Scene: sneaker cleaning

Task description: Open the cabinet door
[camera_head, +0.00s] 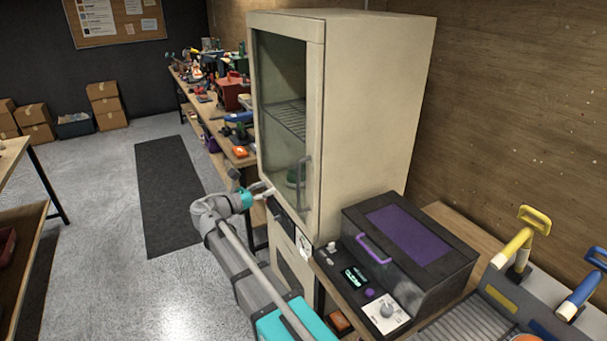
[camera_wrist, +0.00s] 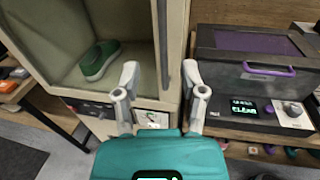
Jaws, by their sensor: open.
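A tall cream cabinet (camera_head: 365,110) stands against the wall, with a glass door (camera_head: 280,110) on its front that looks closed. A vertical grey door handle (camera_head: 303,185) is on the door's right side; it also shows in the wrist view (camera_wrist: 162,45). A green shoe (camera_wrist: 100,58) sits inside at the bottom, behind the glass. My gripper (camera_head: 268,192) is in front of the lower door. In the wrist view its fingers (camera_wrist: 160,75) are open and empty, one on each side of the handle's line. I cannot tell how far the handle is from the fingertips.
A black machine with a purple-windowed lid (camera_head: 400,235) stands right of the cabinet on a wooden bench. Yellow-handled (camera_head: 515,245) and blue-handled (camera_head: 583,290) tools are farther right. A cluttered workbench (camera_head: 190,85) is behind the cabinet. The floor with a dark mat (camera_head: 165,190) is clear.

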